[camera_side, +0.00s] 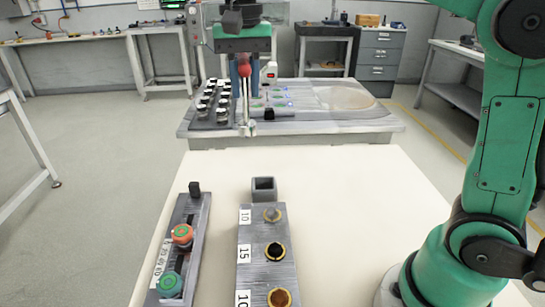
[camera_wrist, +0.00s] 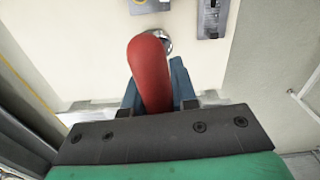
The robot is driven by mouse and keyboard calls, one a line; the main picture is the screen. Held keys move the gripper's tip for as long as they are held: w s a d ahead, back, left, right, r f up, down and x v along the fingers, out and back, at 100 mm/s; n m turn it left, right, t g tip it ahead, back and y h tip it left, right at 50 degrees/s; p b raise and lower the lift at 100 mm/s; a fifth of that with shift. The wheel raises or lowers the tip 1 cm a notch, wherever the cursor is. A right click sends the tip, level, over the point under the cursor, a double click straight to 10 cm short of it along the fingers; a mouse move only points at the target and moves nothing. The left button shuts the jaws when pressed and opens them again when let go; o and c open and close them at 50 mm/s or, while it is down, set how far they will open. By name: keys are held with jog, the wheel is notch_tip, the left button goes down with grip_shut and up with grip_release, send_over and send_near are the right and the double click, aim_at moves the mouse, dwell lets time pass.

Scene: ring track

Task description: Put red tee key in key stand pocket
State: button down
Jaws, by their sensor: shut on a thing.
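The red tee key (camera_side: 245,72) hangs upright in the side view, with its red handle at the top and a thin metal shaft below. My gripper (camera_side: 243,78) is shut on the red handle with its blue fingers. In the wrist view, my gripper (camera_wrist: 155,85) has a finger on each side of the red tee key (camera_wrist: 150,72), and a shiny metal part shows beyond the handle. A small grey open-topped square pocket (camera_side: 263,188) stands at the far end of a grey block, nearer the side camera than the key. The key is well apart from it.
The grey block (camera_side: 265,252) has several round sockets and number labels. Left of it lies a strip (camera_side: 181,245) with red and green knobs. Behind, a bench (camera_side: 330,125) holds a rack of dark, silver-topped pieces (camera_side: 212,105). The cream table top around the block is mostly clear.

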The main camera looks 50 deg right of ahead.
jog(key=w+d, duration=0.3)
jog(key=d, duration=0.3)
jog(key=shift+m, duration=0.4)
jog(key=f, duration=1.9)
jog(key=shift+s+d, duration=0.1)
jog(key=shift+s, duration=0.2)
jog(key=shift+f, duration=0.2)
jog(key=c, duration=0.7)
grip_release()
